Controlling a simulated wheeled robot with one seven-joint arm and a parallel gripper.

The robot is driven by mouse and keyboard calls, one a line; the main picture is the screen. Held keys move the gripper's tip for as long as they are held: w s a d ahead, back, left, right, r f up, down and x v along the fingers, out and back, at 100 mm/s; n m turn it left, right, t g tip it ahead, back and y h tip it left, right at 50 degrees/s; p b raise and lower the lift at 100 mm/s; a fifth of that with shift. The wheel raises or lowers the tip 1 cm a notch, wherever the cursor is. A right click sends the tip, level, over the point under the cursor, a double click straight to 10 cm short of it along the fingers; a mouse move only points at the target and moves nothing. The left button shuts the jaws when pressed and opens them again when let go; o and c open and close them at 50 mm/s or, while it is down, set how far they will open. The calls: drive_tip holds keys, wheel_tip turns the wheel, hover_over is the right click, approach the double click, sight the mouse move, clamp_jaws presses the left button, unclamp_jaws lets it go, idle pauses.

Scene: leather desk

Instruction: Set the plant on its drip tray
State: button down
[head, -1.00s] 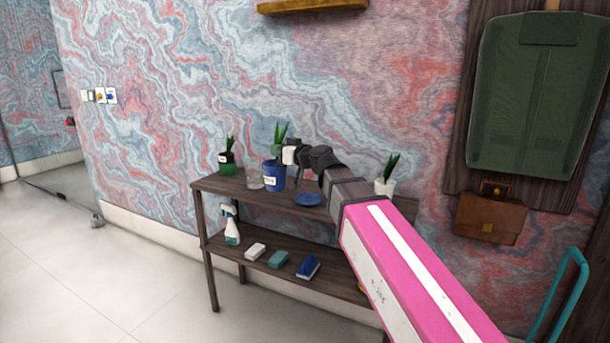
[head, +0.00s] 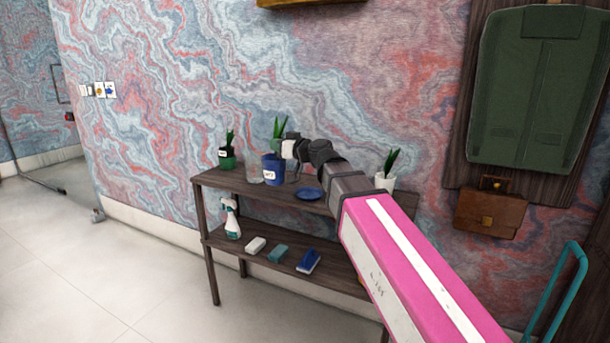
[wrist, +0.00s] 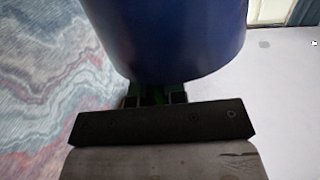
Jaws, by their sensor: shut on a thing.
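The plant in a blue pot with a white label (head: 272,170) is at the top board of the wooden shelf, left of the blue drip tray (head: 308,194). The tray is a low, empty-looking dish. My gripper (head: 289,150) reaches in from the right, at the plant just above the pot. In the wrist view the pot (wrist: 165,35) fills the upper middle, and my gripper (wrist: 155,98) is shut with some green between its fingers. I cannot tell whether the pot is clear of the board.
On the top board (head: 223,187), a clear glass (head: 254,174) and a green-potted plant (head: 227,160) stand left; a white-potted plant (head: 386,181) stands right. The lower board holds a spray bottle (head: 230,220), a white block (head: 256,245), a teal block (head: 278,253) and a blue item (head: 308,262).

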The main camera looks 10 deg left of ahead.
drive_tip(key=w+d+f, duration=0.5)
drive_tip(key=w, duration=0.2)
drive_tip(key=w+d+f, duration=0.4)
drive_tip(key=w+f, duration=0.2)
drive_tip(key=w, duration=0.1)
drive_tip(key=shift+w+d, duration=0.35)
drive_tip(key=shift+w, duration=0.05)
drive_tip(key=shift+f, duration=0.15)
drive_tip(key=c, duration=1.2)
unclamp_jaws()
drive_tip(key=v, duration=1.2)
drive_tip(key=shift+w, duration=0.1)
